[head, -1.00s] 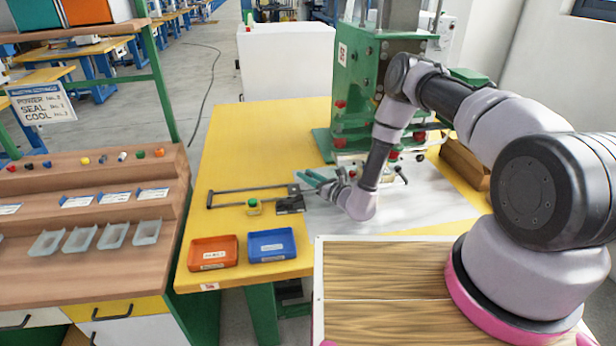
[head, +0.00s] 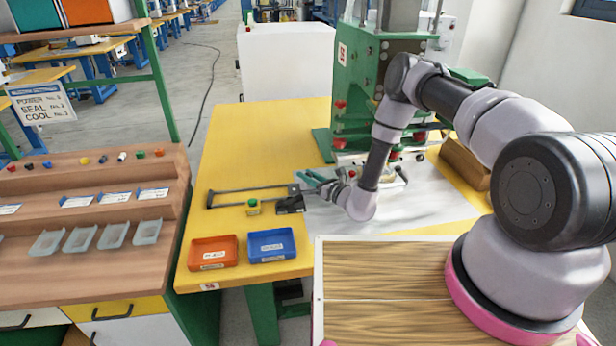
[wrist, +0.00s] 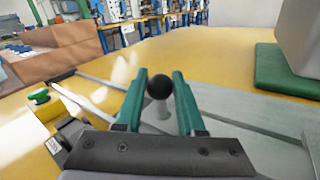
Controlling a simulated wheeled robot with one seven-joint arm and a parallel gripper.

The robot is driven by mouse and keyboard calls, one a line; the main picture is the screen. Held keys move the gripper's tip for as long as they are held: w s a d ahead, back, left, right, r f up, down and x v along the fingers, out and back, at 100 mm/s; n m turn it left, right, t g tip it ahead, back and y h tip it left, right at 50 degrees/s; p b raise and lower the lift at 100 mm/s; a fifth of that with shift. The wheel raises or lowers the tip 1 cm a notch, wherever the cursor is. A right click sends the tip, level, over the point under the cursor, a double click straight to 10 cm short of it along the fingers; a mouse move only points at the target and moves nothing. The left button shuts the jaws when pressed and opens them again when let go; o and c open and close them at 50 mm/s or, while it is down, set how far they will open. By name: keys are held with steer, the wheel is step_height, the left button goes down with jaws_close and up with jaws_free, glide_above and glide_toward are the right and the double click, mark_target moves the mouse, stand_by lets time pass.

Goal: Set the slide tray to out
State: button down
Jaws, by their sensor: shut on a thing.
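My gripper (wrist: 160,100) has green fingers, which stand on either side of a black ball knob (wrist: 160,86) on a pale post and are shut on it. In the head view my gripper (head: 318,180) is low over the table, at the right end of two dark rails (head: 245,190). The knob cannot be made out in the head view. A grey metal plate (head: 440,196) lies to the right of the gripper and under my wrist; I cannot tell whether it is the slide tray. A dark block (head: 290,205) sits at the rails' right end.
A small green-topped button box (head: 253,207) stands beside the rails. Orange (head: 213,252) and blue (head: 272,246) bins sit at the table's front edge. The green press (head: 375,90) rises behind my arm. The yellow table's back left (head: 255,140) is clear.

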steer(key=a, duration=0.2)
steer(key=s+a, duration=0.1)
steer(key=a, duration=0.1)
steer(key=shift+a, duration=0.1)
steer(key=c, duration=0.5)
jaws_free()
steer(key=v, duration=1)
steer(key=shift+s+d, duration=0.25)
steer(key=shift+d, duration=0.05)
